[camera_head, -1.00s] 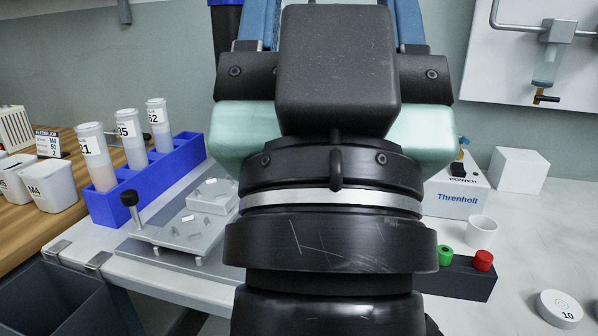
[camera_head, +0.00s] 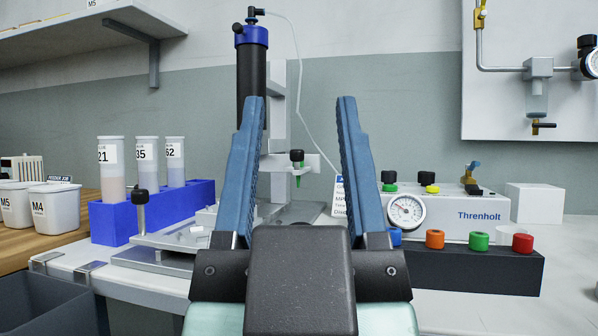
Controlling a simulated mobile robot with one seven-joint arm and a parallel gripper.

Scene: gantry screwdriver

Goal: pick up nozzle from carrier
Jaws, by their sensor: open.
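My gripper (camera_head: 297,101) is open in the middle of the head view, its two blue ribbed fingers pointing up and away with nothing between them. A small nozzle (camera_head: 297,176) with a black top and green tip shows in the gap between the fingers, farther back. It hangs upright in a light grey arm or carrier (camera_head: 317,162) of the gantry. The fingers do not appear to touch it; the exact distance cannot be told. My gripper's dark body hides part of the bench below.
A black block (camera_head: 470,270) with several coloured caps stands at right, before the Threnholt box (camera_head: 480,215). A black cylinder (camera_head: 251,75) with a blue top rises behind the left finger. A blue rack (camera_head: 110,220) with tubes stands left. A fixture plate (camera_head: 150,262) with a black knob lies left.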

